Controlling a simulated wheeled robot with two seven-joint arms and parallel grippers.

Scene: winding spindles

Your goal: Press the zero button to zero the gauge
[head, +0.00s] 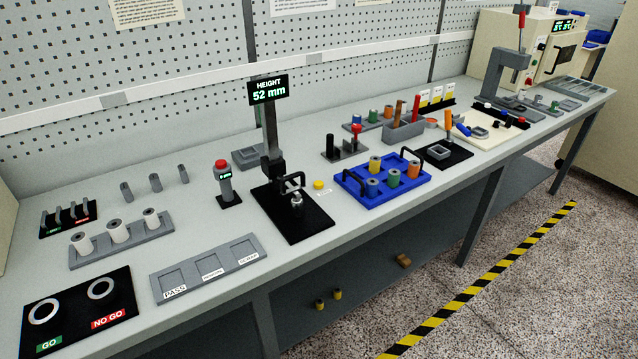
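The height gauge (269,140) stands on a black base plate (310,222) near the middle of the bench. Its display (268,90) reads "HEIGHT 52 mm". A small metal piece (297,201) is under the gauge's arm, on the plate; I cannot tell whether they touch. A yellow button (318,184) sits on the bench just right of the gauge, beside a small white label too small to read. It looks like the zero button. Neither of my grippers is in view.
A red-topped grey post (223,180) stands left of the gauge. A blue tray (352,186) with several coloured spools lies to the right. A PASS tray (208,270) and a GO/NO GO board (78,312) lie at the front left.

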